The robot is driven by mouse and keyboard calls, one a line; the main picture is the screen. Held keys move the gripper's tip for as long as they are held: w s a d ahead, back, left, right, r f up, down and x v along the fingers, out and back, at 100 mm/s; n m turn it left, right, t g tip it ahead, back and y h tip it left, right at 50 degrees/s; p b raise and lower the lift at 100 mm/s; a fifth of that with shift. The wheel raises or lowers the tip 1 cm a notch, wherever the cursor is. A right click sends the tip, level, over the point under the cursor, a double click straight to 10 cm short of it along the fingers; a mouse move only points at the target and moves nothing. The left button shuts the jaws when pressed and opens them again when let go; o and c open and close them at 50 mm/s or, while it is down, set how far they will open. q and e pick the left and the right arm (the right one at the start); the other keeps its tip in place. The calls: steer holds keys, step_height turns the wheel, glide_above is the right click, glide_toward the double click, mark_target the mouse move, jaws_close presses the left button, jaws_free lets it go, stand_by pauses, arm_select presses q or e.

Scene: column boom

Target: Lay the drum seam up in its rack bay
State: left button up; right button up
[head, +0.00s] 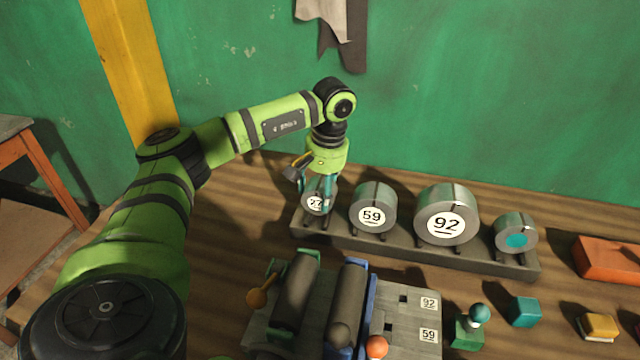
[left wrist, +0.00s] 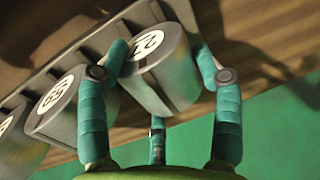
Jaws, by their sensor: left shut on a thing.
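A grey rack (head: 392,246) stands on the table and carries a row of metal drums. My left gripper (head: 318,196) points down over its left end, with its teal fingers shut on the drum marked 27 (head: 312,205). In the left wrist view the 27 drum (left wrist: 165,72) lies between the fingers. It is at the leftmost bay; I cannot tell whether it rests fully in it. The drums marked 59 (head: 373,208) and 92 (head: 446,214) show dark seam lines on top. A smaller drum with a teal face (head: 516,235) sits at the right end.
A grey roller block (head: 400,330) with labels, dark rollers and coloured brackets stands in front of the rack. A green knobbed piece (head: 468,333), teal block (head: 525,311), yellow block (head: 599,326) and orange box (head: 606,259) lie right. The green wall is behind.

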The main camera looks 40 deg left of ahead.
arm_select(q)
steer(key=shift+f, duration=0.15)
steer(key=shift+f+b, duration=0.5)
steer(key=shift+f, duration=0.1)
steer(key=shift+f, duration=0.1)
steer(key=o, duration=1.8)
steer(key=r, duration=0.4)
steer(key=d+r, duration=0.1)
steer(key=r, duration=0.7)
steer(key=shift+w+d, duration=0.15)
steer(key=shift+w, duration=0.15)
